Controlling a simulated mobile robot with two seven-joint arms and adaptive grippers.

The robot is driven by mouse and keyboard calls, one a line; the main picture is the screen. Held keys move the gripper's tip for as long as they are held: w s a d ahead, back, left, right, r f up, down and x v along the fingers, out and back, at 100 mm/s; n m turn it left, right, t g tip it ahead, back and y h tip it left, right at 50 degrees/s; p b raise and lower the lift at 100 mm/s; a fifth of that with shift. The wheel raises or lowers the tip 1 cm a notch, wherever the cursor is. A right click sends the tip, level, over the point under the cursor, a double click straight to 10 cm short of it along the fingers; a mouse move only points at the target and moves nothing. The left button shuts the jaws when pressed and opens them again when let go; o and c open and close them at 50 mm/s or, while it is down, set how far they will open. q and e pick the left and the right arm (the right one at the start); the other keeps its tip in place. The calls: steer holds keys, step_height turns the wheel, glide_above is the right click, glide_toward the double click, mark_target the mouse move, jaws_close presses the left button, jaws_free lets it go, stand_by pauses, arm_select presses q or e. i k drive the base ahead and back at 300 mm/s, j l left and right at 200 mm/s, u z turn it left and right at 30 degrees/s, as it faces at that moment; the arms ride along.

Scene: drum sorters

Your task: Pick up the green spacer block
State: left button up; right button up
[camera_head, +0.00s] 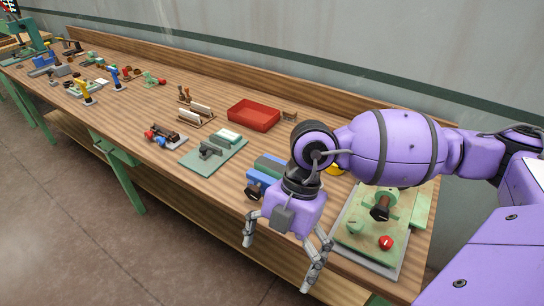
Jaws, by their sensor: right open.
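My right gripper (281,262) is at the front edge of the bench, fingers pointing down and spread apart, with nothing between them. Behind it, partly hidden by my right arm, a dark green block (269,166) lies against a blue device (262,181) with a black knob. I cannot tell for sure whether this is the green spacer block. The gripper is apart from both blocks. My left gripper is not in view.
A red tray (254,115) stands at the back. A green fixture (360,242) with a red knob (386,243) is right of the gripper. Several tools and small parts fill the far left of the wooden bench (215,192). A wall runs behind it.

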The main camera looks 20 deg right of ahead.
mark_target(273, 168)
steer(key=i+l, duration=0.2)
steer(key=i, duration=0.15)
steer(key=i+l, duration=0.25)
steer(key=i, duration=0.15)
steer(key=i+l, duration=0.2)
steer(key=i, duration=0.15)
